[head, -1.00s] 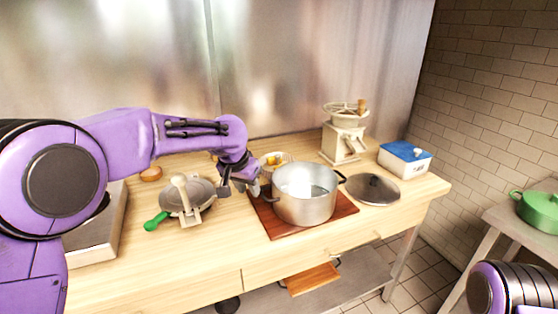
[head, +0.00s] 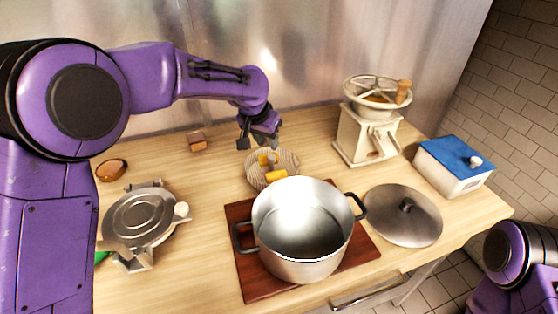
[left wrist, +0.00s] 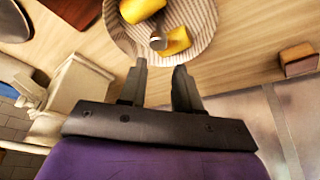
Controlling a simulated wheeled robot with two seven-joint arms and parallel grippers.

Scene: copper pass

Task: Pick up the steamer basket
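The steamer basket (head: 291,160) is a round, pale, ribbed dish on the counter behind the steel pot (head: 304,263). It holds yellow pieces (head: 276,176). In the left wrist view the basket (left wrist: 203,18) lies beyond my fingertips, with yellow pieces (left wrist: 174,42) and a small metal post (left wrist: 158,43) in it. My left gripper (head: 259,143) is open and empty, just above and behind the basket's far edge. In the left wrist view a clear gap shows between its fingers (left wrist: 160,72). My right gripper is out of view; only part of my right arm shows.
The pot stands on a red-brown board (head: 250,284). To the right are a lid (head: 405,217), a cream grinder (head: 364,135) and a blue-topped box (head: 452,165). A round metal press (head: 141,215) and a brown block (head: 198,142) are on the left.

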